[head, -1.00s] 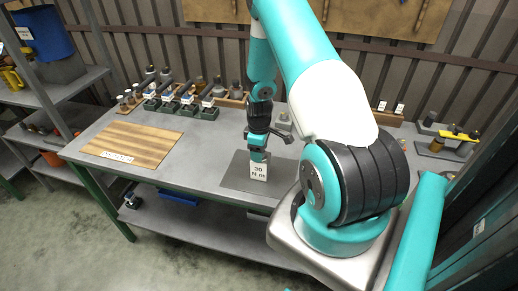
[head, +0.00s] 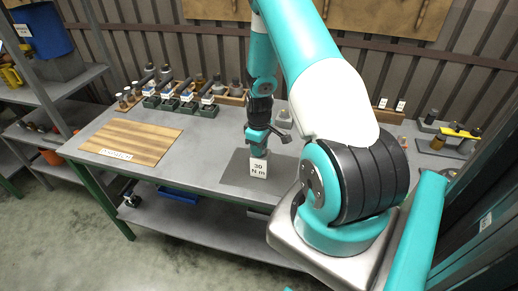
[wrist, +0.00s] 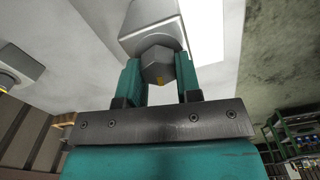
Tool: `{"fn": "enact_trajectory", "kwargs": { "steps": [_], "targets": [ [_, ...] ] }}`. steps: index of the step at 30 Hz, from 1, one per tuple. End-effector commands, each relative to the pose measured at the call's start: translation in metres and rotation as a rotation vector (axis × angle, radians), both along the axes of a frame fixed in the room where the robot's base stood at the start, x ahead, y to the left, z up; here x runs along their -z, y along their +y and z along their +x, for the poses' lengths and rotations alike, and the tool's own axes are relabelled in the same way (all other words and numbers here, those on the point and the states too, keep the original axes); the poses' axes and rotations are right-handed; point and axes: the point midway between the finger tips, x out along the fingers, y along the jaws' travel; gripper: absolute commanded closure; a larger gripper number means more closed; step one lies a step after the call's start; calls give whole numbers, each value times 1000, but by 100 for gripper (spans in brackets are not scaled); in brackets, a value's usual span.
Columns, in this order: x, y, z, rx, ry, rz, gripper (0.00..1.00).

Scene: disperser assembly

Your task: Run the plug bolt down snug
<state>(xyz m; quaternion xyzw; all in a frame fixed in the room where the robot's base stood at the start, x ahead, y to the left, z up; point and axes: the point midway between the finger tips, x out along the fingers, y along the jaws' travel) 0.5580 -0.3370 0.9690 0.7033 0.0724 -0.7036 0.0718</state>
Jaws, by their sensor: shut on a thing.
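The plug bolt (wrist: 157,64) shows in the wrist view as a grey hex head with a small yellow mark on its lower edge. My gripper (wrist: 159,72) has its two teal fingers on either side of the hex head, shut on it. The bolt head sits against a light grey block (wrist: 148,28); its shank is hidden. In the head view my gripper (head: 257,150) points down over the bench, just above a white "30 N m" tag (head: 259,169). The bolt is too small or hidden there to make out.
A dark grey plate (head: 233,173) lies under the work spot. A wooden board (head: 130,143) lies on the bench (head: 196,175) at left. Several small clamp-like fixtures (head: 185,97) and a wooden rack (head: 233,98) stand at the back. More parts (head: 433,140) stand at right.

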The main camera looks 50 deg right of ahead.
Motion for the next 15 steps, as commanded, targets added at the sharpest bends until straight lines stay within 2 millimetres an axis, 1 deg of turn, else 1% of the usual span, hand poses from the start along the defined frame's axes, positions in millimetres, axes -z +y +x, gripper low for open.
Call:
{"fn": "enact_trajectory", "kwargs": {
  "steps": [15],
  "targets": [
    [1, -3, 0, 482, -2, -2, 92]
  ]
}}
